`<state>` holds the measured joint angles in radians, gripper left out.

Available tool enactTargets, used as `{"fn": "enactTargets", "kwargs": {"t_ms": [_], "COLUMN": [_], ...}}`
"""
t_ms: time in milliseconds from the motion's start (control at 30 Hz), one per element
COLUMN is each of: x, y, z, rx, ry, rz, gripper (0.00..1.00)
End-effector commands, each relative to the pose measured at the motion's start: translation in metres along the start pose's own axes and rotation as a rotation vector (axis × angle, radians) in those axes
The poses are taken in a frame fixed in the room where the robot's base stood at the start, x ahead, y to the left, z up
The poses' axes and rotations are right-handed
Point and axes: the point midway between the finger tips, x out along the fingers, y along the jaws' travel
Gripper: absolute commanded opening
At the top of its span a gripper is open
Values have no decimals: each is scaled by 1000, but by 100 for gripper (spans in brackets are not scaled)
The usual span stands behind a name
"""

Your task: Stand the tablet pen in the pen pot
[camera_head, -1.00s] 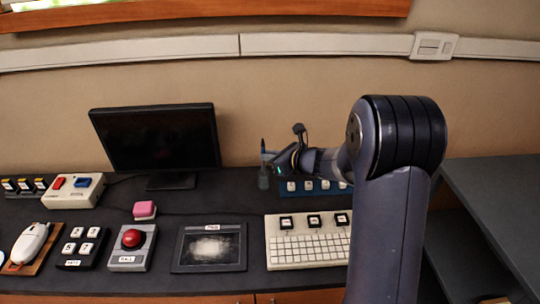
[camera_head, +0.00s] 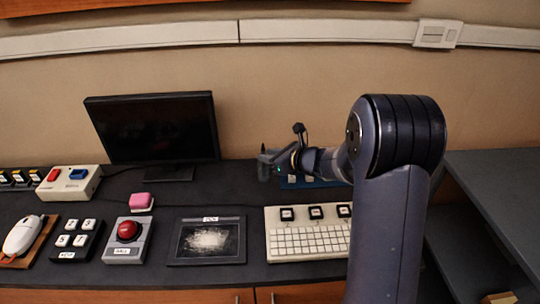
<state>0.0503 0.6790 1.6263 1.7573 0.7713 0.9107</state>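The pen pot (camera_head: 264,173), small and grey, stands at the back of the desk, right of the monitor. My gripper (camera_head: 268,156) is right at the pot's top, reaching in from the right. It is small and dark here, and I cannot tell whether its fingers are open or shut. Of the tablet pen, at most a short dark tip (camera_head: 262,147) shows above the gripper. The rest is hidden by the gripper or the pot, so I cannot tell how deep it sits. The drawing tablet (camera_head: 180,253) lies flat at the front middle.
A black monitor (camera_head: 150,128) stands left of the pot. A blue panel (camera_head: 291,183) lies right of it, partly behind my arm. A white keyboard (camera_head: 305,243), pink block (camera_head: 141,201), red button box (camera_head: 126,238), keypad (camera_head: 75,240) and mouse (camera_head: 24,235) stand farther forward.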

Motion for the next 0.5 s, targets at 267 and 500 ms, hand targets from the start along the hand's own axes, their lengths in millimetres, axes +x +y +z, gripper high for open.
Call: {"fn": "enactTargets", "kwargs": {"t_ms": [267, 500], "x": [0, -16], "y": [0, -1], "z": [0, 0], "rx": [0, 1], "ry": [0, -1], "rz": [0, -4], "gripper": [35, 35]}}
